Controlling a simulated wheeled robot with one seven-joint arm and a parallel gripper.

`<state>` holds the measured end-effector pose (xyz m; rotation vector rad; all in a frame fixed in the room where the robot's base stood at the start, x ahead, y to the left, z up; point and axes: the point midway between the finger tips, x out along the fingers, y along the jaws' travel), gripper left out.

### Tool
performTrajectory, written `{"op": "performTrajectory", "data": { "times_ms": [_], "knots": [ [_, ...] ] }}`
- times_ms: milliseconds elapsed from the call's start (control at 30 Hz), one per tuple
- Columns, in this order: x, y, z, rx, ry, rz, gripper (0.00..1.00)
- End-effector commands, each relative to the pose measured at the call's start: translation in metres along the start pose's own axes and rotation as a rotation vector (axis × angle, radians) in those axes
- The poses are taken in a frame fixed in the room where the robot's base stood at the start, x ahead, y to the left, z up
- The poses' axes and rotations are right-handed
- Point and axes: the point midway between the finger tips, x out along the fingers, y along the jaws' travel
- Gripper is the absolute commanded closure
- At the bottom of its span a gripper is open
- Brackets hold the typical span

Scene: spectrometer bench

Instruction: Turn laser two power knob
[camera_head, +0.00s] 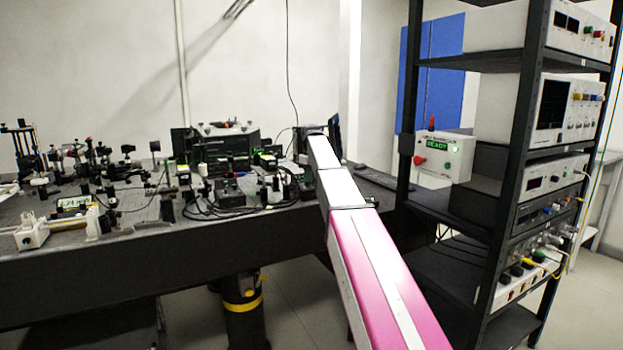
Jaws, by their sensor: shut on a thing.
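My arm reaches from the lower right over the near edge of the optical bench (100,248), and its far end is among the equipment at the back right. My gripper is hidden beyond that end, so its jaws and anything between them do not show. I cannot make out the laser two power knob or any label for it. A white box with a green "READY" display (443,155) is mounted on the rack's left side. It has a red button at its left and a red piece on top.
Many small optical mounts (110,170) and cables crowd the bench. A dark instrument (228,145) stands at its back. A black rack (520,120) with several instruments stands at the right, close to my arm. Some bare floor (300,300) shows between bench and rack.

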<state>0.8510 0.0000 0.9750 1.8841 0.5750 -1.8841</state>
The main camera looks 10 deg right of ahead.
Motion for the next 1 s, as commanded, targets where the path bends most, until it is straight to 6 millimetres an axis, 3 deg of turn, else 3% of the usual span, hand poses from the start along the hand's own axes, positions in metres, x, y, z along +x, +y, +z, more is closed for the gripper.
{"op": "performTrajectory", "data": {
  "times_ms": [167, 200, 233, 500, 633, 1000],
  "knots": [
    [-0.001, 0.0, 0.0, -0.001, 0.0, 0.001, 1.0],
    [-0.001, 0.0, 0.0, -0.001, 0.0, 0.001, 0.71],
    [-0.001, 0.0, 0.0, -0.001, 0.0, 0.001, 0.7],
    [-0.001, 0.0, 0.0, -0.002, 0.0, 0.0, 0.7],
    [-0.011, 0.001, -0.001, -0.002, 0.0, 0.001, 0.7],
    [-0.077, 0.001, -0.001, -0.002, 0.001, 0.001, 0.7]
  ]
}}
